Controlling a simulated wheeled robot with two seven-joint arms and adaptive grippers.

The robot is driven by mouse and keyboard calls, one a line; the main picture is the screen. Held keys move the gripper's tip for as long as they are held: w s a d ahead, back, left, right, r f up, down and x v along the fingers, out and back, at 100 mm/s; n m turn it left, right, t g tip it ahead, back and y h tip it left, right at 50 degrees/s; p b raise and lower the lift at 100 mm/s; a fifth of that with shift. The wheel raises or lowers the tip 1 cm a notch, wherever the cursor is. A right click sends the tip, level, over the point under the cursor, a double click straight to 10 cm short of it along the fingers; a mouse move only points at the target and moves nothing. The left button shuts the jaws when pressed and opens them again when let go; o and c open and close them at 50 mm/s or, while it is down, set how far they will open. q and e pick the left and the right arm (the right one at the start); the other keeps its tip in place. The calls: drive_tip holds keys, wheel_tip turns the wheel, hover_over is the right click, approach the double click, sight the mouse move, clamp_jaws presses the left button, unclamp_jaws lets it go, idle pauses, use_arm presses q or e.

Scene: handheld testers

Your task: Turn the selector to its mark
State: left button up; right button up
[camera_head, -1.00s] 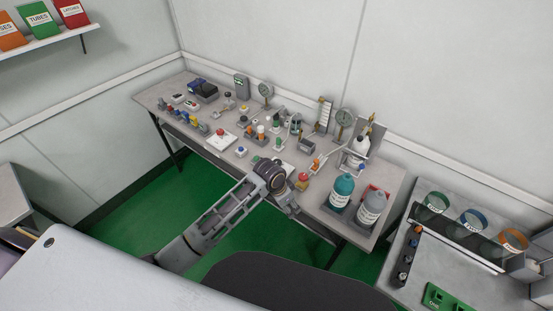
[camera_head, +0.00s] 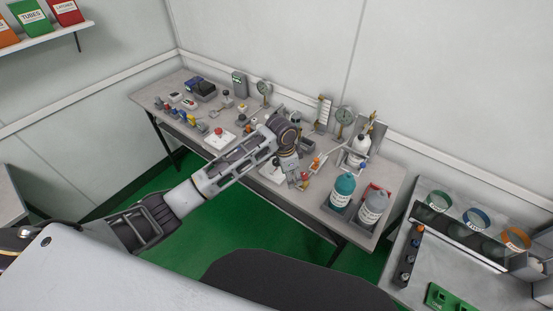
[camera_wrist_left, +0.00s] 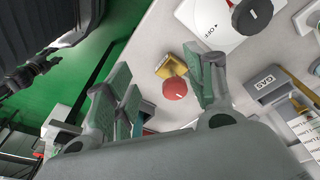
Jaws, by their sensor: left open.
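A white plate with a round black knob (camera_wrist_left: 252,15) and the printed word OFF shows at the top of the left wrist view; it looks like the selector, but it is cut off by the frame edge. In the head view its white plate (camera_head: 268,174) is partly covered by my arm. A red knob (camera_wrist_left: 175,88) with a white line sits on a yellow block, apart from the plate; it also shows in the head view (camera_head: 305,176). My left gripper (camera_wrist_left: 165,88) is open, its fingers spread to either side of the red knob in the picture. Contact cannot be told.
A teal bottle (camera_head: 343,188) and a grey bottle (camera_head: 372,205) stand right of the gripper. Gauges, valves and small switches crowd the grey bench (camera_head: 316,211) behind and left of the arm.

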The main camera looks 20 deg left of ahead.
use_arm(q)
wheel_tip(320, 180, up, 10)
drive_tip(key=m+y, duration=0.2)
hover_over(277, 161)
drive_tip(key=shift+a+r+g+b, duration=0.1)
drive_tip(key=shift+r+g+b, duration=0.2)
drive_tip(key=shift+r+g, duration=0.25)
drive_tip(key=shift+f, duration=0.15)
drive_tip(key=shift+f, duration=6.75)
drive_tip(key=shift+c, duration=0.5)
drive_tip(key=c, duration=1)
